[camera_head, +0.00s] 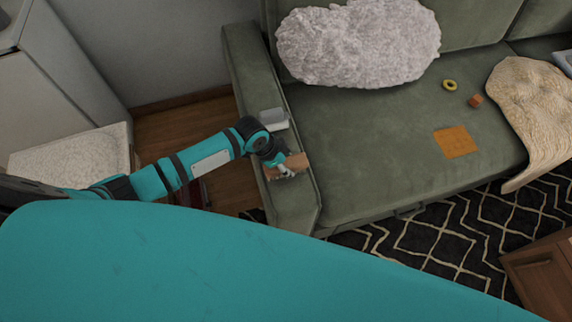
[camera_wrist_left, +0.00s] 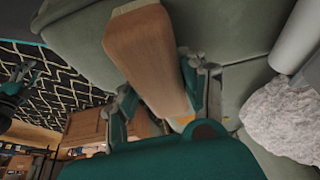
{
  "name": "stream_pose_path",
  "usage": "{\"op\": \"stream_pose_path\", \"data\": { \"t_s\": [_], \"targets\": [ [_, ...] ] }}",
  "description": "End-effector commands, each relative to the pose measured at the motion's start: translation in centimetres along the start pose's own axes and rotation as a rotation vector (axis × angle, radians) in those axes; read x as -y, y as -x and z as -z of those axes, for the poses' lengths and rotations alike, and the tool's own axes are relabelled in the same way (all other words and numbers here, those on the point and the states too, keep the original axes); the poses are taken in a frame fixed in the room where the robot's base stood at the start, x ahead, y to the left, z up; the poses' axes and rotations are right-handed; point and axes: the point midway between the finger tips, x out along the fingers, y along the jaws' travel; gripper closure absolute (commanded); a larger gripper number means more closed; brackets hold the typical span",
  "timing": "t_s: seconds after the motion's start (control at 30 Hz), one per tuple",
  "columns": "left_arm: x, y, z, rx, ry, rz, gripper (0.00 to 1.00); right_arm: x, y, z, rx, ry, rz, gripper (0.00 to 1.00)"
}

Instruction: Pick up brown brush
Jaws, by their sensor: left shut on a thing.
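The brown brush (camera_head: 297,164) is at the armrest of the green sofa in the head view. In the left wrist view the brush (camera_wrist_left: 146,55) shows large, a long wooden-brown body running between the fingers. My left gripper (camera_head: 285,170) is shut on it. It also shows in the left wrist view (camera_wrist_left: 167,95), with a finger on each side of the brush. I cannot tell whether the brush still touches the armrest. My right gripper is not in the head view.
A grey-white object (camera_head: 274,118) lies on the armrest (camera_head: 292,205) behind the gripper. On the seat are a fluffy white pillow (camera_head: 358,43), an orange square (camera_head: 456,141), a yellow ring (camera_head: 449,85), a small brown block (camera_head: 476,101) and a beige blanket (camera_head: 530,105).

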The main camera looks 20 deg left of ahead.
Motion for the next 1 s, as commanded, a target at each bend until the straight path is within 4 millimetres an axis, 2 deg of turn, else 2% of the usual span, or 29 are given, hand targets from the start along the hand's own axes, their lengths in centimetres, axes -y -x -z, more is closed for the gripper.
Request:
{"op": "stream_pose_path", "data": {
  "t_s": [0.27,0.53,1.0],
  "targets": [
    [0.0,0.5,0.2,-0.002,-0.001,0.001,0.93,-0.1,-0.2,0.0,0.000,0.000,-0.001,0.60],
    [0.1,3.8,1.7,-0.004,-0.003,0.003,0.93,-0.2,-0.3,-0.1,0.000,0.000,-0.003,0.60],
    [-9.6,2.3,7.7,-0.005,-0.002,-0.003,0.93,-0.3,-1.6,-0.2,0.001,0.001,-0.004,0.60]
  ]
}}
